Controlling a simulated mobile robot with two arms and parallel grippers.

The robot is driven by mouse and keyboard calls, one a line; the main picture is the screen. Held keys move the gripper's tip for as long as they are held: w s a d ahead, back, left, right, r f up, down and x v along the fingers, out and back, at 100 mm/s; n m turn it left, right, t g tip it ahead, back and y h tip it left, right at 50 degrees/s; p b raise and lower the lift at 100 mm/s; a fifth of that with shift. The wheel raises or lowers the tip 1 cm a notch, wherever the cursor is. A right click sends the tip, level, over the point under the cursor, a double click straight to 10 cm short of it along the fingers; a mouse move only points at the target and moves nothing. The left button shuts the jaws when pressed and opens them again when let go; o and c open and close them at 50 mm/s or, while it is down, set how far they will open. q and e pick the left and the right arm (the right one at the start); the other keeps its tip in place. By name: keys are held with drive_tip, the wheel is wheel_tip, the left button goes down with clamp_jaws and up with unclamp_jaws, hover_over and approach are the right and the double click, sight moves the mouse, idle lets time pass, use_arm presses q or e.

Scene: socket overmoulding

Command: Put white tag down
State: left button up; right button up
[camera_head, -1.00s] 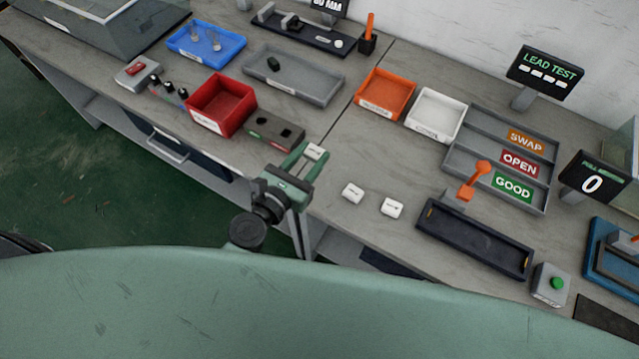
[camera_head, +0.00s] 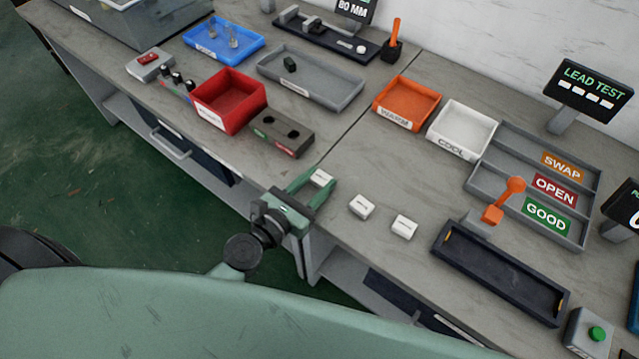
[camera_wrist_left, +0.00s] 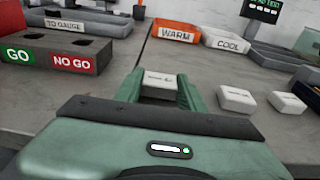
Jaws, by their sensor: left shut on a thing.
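My left gripper (camera_head: 307,187) is shut on a white tag (camera_head: 321,178) near the front edge of the bench. In the left wrist view the tag (camera_wrist_left: 158,80) sits between the two green fingers, at or very close to the bench top; I cannot tell if it touches. Two more white tags lie to its right on the bench, one nearer (camera_head: 362,206) and one farther along (camera_head: 404,227). They also show at the right in the left wrist view (camera_wrist_left: 236,99), (camera_wrist_left: 287,103). My right gripper is not in view.
A go/no-go gauge block (camera_head: 281,132) and a red bin (camera_head: 230,100) stand left of the gripper. An orange WARM tray (camera_head: 406,103), a white COOL tray (camera_head: 462,131) and a grey sorting tray (camera_head: 482,182) stand behind. A dark fixture (camera_head: 500,273) lies right. Bench between is clear.

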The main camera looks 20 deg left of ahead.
use_arm(q)
drive_tip(key=shift+s+a+f, duration=0.1)
drive_tip(key=shift+a+f, duration=0.05)
drive_tip(key=shift+a, duration=0.05)
drive_tip(key=o, duration=1.3)
drive_tip(key=shift+d, duration=0.1)
drive_tip(key=shift+b, duration=0.3)
